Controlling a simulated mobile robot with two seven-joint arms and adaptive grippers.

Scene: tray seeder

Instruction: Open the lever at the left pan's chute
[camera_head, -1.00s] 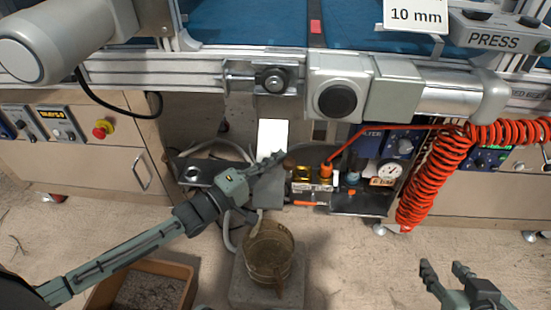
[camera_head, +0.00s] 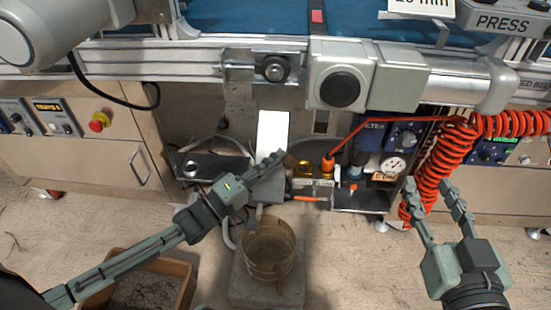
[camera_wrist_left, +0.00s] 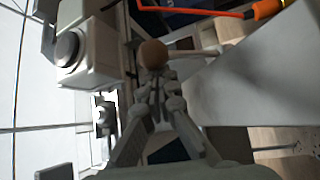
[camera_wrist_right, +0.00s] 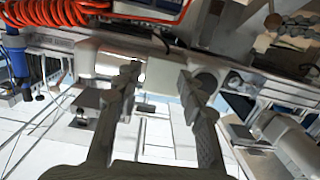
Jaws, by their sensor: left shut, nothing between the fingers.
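My left gripper (camera_head: 274,170) is shut and empty. It is in front of the lower end of a pale chute plate (camera_head: 271,132) under the machine frame. A round brown knob (camera_wrist_left: 153,53) on a thin pale rod shows just ahead of its fingertips in the left wrist view; it looks like the lever. Whether the fingertips touch the knob I cannot tell. In the head view the knob (camera_head: 289,159) shows small at the fingertips. My right gripper (camera_head: 429,184) is open and empty at the right, in front of the coiled red hose.
A clear brownish bucket (camera_head: 268,228) stands on a grey block (camera_head: 240,292) below the chute. An orange-tipped fitting (camera_head: 327,164), a gauge (camera_head: 393,166) and the red hose (camera_head: 437,170) are to the right. A brown crate (camera_head: 188,288) is on the floor.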

